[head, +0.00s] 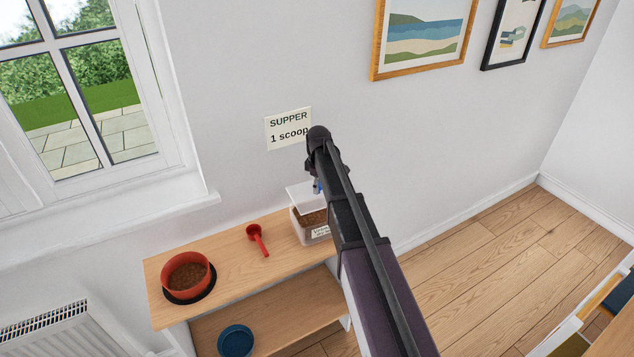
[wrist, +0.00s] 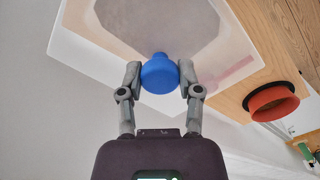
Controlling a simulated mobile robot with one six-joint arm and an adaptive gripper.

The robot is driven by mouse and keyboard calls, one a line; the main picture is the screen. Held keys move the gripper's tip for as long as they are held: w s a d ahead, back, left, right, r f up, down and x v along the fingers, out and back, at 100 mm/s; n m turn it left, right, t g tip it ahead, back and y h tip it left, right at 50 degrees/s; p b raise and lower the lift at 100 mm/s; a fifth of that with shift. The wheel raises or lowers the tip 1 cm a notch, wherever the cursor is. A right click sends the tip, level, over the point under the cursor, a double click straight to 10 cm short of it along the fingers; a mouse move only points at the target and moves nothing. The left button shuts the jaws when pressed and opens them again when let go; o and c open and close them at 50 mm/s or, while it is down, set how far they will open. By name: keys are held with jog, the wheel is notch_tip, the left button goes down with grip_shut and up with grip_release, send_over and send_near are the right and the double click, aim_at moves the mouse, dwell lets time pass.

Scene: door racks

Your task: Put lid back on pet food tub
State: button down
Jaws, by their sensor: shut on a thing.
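The clear pet food tub (head: 311,226) stands on the wooden shelf top with brown kibble and a label on its front. The pale see-through lid (head: 301,197) is above the tub, tilted in the head view. Whether it touches the rim cannot be told. In the wrist view my gripper (wrist: 160,78) is shut on the blue knob (wrist: 160,74) of the lid (wrist: 95,50). The brown kibble area shows blurred through the lid. In the head view my arm hides the right part of the tub and most of the gripper.
A red bowl (head: 188,272) of kibble sits on a black mat at the shelf's left end. A red scoop (head: 257,240) lies between bowl and tub. A blue bowl (head: 236,341) is on the lower shelf. A "SUPPER 1 scoop" sign (head: 288,128) is on the wall behind.

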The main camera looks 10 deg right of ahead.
aim_at(318, 199)
jog(key=shift+f, duration=0.2)
dwell(0.4)
jog(key=shift+f+b, duration=2.95)
jog(key=shift+b, duration=0.25)
jog(key=shift+f, duration=0.2)
dwell(0.5)
jog(key=shift+c, duration=1)
grip_release()
jog(key=shift+o, duration=1)
jog(key=shift+r, duration=0.1)
